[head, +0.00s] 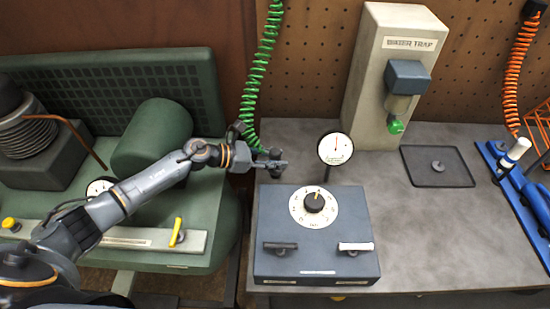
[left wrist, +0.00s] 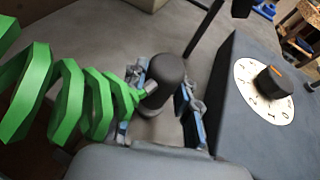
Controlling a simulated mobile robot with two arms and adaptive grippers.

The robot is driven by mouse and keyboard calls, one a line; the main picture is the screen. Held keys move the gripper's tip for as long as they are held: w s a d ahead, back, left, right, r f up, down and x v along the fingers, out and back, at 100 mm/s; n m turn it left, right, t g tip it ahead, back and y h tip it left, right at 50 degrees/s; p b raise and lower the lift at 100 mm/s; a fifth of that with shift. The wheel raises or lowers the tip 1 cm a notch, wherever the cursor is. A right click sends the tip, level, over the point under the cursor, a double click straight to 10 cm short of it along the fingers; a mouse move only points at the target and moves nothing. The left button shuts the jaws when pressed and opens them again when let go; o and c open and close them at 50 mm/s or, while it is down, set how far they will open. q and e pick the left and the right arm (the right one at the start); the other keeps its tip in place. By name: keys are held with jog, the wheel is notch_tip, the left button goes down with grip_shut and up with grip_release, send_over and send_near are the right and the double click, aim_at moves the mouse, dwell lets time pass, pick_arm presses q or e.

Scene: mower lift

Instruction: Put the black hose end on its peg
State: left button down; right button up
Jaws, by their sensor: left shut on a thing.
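The black hose end (left wrist: 165,80) is a dark rounded cylinder joined to the green coiled hose (left wrist: 75,100). My left gripper (left wrist: 165,100) is shut on it, with a blue-lined finger on each side. In the head view my left gripper (head: 276,163) is above the bench's left part, just behind the dial box (head: 315,265), and the green coil (head: 258,75) hangs down to it from above. I cannot make out a peg for certain; whatever is under the hose end is hidden. My right gripper is not in view.
A round gauge (head: 335,148) on a post stands right of my left gripper. The water trap (head: 388,60) stands behind; a dark mat (head: 455,179) with a small grey piece lies right of it. A green machine (head: 165,135) is at left. The bench's middle is clear.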

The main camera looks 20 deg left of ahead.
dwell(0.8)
pick_arm(q)
jog(key=shift+f+b, duration=0.55)
jog(key=shift+b, duration=0.25)
jog(key=c, duration=1.3)
grip_release()
